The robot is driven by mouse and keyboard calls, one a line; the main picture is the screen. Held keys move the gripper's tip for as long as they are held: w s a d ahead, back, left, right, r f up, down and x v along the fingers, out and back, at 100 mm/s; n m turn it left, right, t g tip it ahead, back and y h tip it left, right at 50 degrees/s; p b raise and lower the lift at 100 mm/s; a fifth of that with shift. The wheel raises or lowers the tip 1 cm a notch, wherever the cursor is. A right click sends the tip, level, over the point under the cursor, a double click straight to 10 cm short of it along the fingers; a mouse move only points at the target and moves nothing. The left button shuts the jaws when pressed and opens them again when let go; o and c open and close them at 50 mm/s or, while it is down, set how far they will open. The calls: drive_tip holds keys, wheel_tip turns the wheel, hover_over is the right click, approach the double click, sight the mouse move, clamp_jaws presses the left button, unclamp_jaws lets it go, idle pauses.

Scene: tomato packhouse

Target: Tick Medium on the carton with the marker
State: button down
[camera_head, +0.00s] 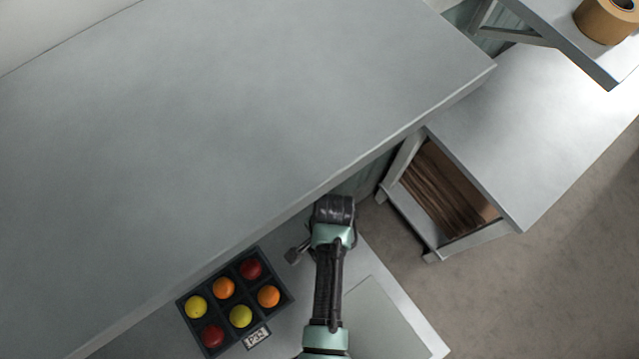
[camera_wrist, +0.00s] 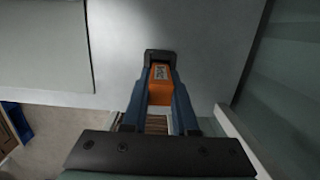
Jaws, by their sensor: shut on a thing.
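In the wrist view, my gripper (camera_wrist: 161,72) has its two blue fingers closed on either side of an orange block-like thing (camera_wrist: 160,92). It has a small pale printed label, and a black part shows at its far end. I cannot tell from its shape whether it is the marker. In the head view, my arm reaches over the lower bench beside the tray; the fingers are not clear there. No carton with a Medium box can be made out in either view.
A black tray (camera_head: 219,313) of red, orange and yellow tomatoes lies left of my arm, with a small number plate (camera_head: 257,337). A large grey table (camera_head: 220,120) is bare. Brown flat sheets (camera_head: 440,190) lie under the right table. A tape roll (camera_head: 605,22) sits top right.

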wheel_tip(320, 180, up, 8)
drive_tip(key=shift+r+p, duration=2.7)
